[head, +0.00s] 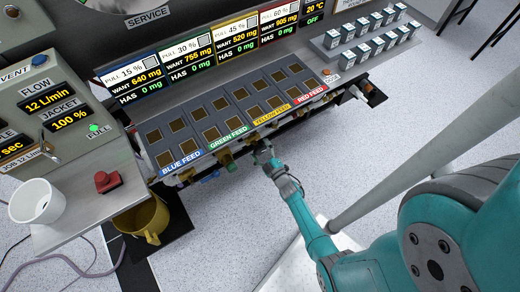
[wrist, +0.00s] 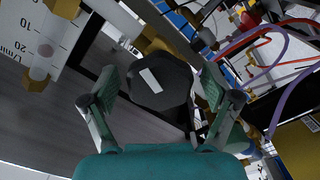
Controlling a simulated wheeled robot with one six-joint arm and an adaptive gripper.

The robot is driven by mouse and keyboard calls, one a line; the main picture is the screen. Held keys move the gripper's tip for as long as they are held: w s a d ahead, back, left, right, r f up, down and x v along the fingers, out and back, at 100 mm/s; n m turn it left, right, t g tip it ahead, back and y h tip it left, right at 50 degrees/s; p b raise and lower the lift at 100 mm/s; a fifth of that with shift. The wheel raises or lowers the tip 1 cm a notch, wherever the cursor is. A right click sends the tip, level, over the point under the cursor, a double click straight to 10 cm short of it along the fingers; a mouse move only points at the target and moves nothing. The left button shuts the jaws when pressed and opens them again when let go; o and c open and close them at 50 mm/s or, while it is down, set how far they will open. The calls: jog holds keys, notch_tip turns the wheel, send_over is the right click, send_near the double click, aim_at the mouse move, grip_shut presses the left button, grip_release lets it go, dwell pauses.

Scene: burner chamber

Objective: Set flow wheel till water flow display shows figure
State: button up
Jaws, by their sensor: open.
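A dark faceted wheel with a white mark (wrist: 163,85) fills the middle of the wrist view. It looks like the flow wheel. My gripper (wrist: 158,92) is open, with one finger on each side of the wheel; I cannot tell whether they touch it. In the head view my gripper (head: 264,154) is at the front edge below the yellow feed, and the wheel cannot be made out there. The water flow display (head: 48,101) on the left panel reads 12 L/min under FLOW.
A flow tube with a scale (wrist: 45,45) stands left of the wheel. Coloured hoses (wrist: 275,45) run at the right. A white cup (head: 36,202) and a red button (head: 107,181) are on the left bench; a yellow bucket (head: 145,218) is below. Open floor lies in front.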

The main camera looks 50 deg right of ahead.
jog(key=v, duration=1.2)
jog(key=shift+a, duration=0.1)
dwell(0.4)
jog(key=s+a+r+m+y, duration=0.1)
jog(key=s+a+r+m, duration=0.2)
jog(key=s+a+r, duration=0.9)
jog(key=s+a+r+m+g+y, duration=0.1)
jog(key=s+a+r, duration=0.1)
jog(key=r, duration=0.5)
jog(key=s+a+r+m+y, duration=0.1)
jog(key=s+a+r, duration=0.1)
jog(key=r, duration=0.5)
jog(key=s+a+r+m+g+y, duration=0.1)
jog(key=s+a+r+y, duration=0.1)
jog(key=s+r, duration=0.2)
notch_tip(320, 180, up, 3)
jog(key=shift+s+a+f+g, duration=0.1)
jog(key=shift+s+a+g, duration=0.15)
jog(key=shift+s+g, duration=0.05)
